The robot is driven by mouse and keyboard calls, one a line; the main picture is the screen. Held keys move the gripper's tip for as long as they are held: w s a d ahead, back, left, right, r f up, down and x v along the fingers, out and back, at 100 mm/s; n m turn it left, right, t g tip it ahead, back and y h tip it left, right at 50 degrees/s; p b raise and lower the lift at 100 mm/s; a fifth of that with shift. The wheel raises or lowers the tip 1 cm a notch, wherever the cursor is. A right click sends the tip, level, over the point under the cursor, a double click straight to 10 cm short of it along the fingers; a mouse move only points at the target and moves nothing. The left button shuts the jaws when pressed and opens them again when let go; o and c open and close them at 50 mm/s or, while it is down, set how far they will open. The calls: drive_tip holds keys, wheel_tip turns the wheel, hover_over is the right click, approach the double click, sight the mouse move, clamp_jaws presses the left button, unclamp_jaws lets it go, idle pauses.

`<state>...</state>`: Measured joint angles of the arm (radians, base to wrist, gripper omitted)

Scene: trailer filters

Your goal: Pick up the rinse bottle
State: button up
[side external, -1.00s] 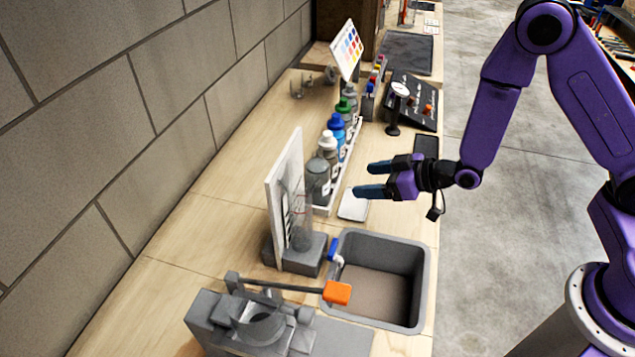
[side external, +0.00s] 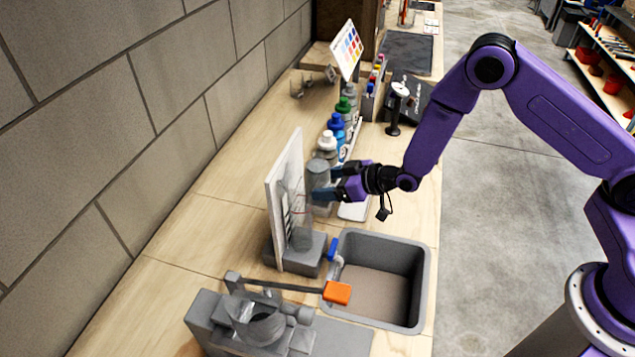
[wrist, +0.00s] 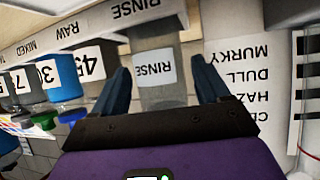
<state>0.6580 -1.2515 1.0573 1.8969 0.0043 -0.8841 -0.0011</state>
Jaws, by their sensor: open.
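The rinse bottle (side external: 317,172) is the grey bottle at the near end of the bottle row in the side view. In the wrist view the bottle (wrist: 155,82) carries a white label reading RINSE and stands between my two fingers. My gripper (side external: 328,182) is open, with its fingers at either side of the bottle. In the wrist view a gap shows between each finger and the bottle, so the gripper (wrist: 160,66) is not closed on it. The fingers hide part of the bottle in the side view.
Other bottles, including a white-capped one (side external: 327,141) and a blue-capped one (side external: 336,122), stand in line behind. A white upright board (side external: 286,200) is close on the left. A grey sink (side external: 424,285) lies in front. Bare bench shows along the wall.

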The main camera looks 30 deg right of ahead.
sight(317, 183)
drive_tip(key=shift+x, duration=1.85)
drive_tip(key=c, duration=1)
